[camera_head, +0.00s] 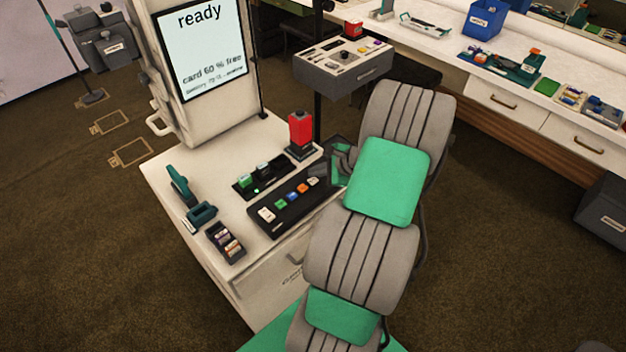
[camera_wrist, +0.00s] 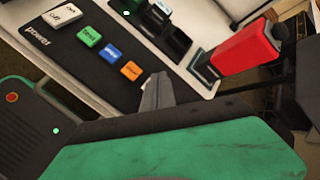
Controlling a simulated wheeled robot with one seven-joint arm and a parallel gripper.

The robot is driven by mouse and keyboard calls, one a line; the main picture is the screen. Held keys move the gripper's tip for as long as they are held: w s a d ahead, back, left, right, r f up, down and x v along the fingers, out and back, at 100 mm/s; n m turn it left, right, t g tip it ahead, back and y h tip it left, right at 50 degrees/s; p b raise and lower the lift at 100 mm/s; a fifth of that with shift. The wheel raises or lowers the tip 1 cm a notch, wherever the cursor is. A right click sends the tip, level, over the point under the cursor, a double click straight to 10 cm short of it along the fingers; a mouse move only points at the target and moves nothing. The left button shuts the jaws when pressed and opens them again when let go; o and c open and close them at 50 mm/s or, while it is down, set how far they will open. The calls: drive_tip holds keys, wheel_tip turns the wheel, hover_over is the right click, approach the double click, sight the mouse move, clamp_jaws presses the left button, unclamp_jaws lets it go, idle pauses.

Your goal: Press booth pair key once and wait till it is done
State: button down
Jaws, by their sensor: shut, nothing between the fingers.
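The black key panel (camera_head: 275,226) lies on the white cabinet top and carries a row of small keys. In the wrist view its near end reads "power" beside a white rocker switch (camera_wrist: 62,18), then come a green key (camera_wrist: 89,36), a blue key (camera_wrist: 110,52) and an orange key (camera_wrist: 131,70). The key lettering is too small to say surely which is the pair key. My gripper (camera_wrist: 158,90) is shut and empty, its tips just past the orange key. In the head view my gripper (camera_head: 341,158) is at the panel's far right end, partly behind my arm.
A screen (camera_head: 203,50) reads "ready" and "card 60 % free". A red device (camera_head: 300,130) stands upright behind the panel, close to my gripper. A second black unit (camera_head: 258,180), a teal tool (camera_head: 184,190) and a small dark tray (camera_head: 225,242) share the cabinet top.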

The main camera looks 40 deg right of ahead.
sight(316, 181)
drive_tip(key=shift+f, duration=0.4)
drive_tip(key=shift+f, duration=0.4)
idle(0.5)
drive_tip(key=shift+r+p, duration=0.55)
drive_tip(key=shift+r, duration=0.3)
wheel_tip(316, 181, up, 5)
drive_tip(key=p, duration=0.4)
drive_tip(key=shift+p, duration=0.3)
idle(0.4)
